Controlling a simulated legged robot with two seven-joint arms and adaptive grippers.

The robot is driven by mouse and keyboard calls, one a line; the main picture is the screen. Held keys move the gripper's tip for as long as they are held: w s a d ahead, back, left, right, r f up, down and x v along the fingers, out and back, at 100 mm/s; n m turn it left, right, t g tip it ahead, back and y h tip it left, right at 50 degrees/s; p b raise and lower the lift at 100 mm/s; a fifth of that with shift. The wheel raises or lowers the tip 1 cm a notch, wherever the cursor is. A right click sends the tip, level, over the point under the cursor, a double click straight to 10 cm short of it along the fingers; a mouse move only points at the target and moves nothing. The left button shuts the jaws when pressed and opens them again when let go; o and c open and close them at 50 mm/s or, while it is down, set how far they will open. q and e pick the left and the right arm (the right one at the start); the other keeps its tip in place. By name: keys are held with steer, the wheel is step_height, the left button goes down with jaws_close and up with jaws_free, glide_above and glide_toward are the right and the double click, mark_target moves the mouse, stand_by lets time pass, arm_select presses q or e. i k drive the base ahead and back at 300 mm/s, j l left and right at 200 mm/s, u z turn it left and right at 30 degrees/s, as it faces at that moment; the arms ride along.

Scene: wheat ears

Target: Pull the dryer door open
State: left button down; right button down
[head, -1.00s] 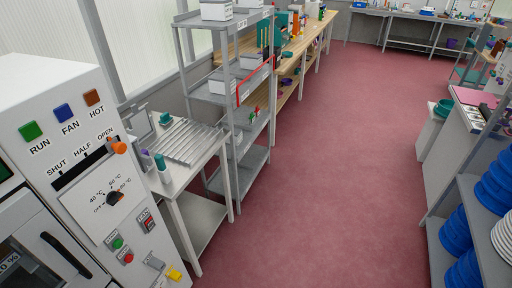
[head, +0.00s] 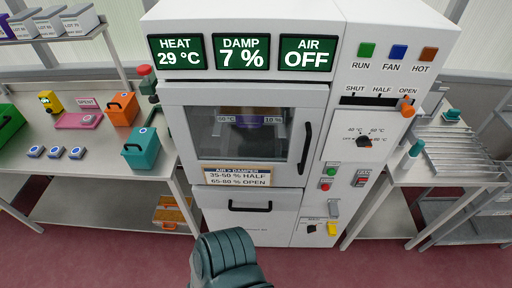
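The dryer (head: 335,30) is a white cabinet that fills the middle of the head view. Its door (head: 182,150) has a grey frame, a glass window and a black vertical handle (head: 305,148) on the right side. The door looks shut. A purple-topped item shows dimly behind the glass. A label about air and damper is on the door's lower part. A dark green ridged part of mine stands at the bottom centre, in front of the dryer and apart from the handle. Neither gripper's fingers can be seen.
A lower drawer (head: 250,222) with a black handle sits below the door. The left bench (head: 75,185) bears coloured boxes, including a teal box (head: 141,149) close to the dryer. A rack table (head: 400,180) stands at right. Red floor (head: 310,267) lies clear in front.

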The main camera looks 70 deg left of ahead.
mark_target(309, 101)
steer(key=u, duration=2.4)
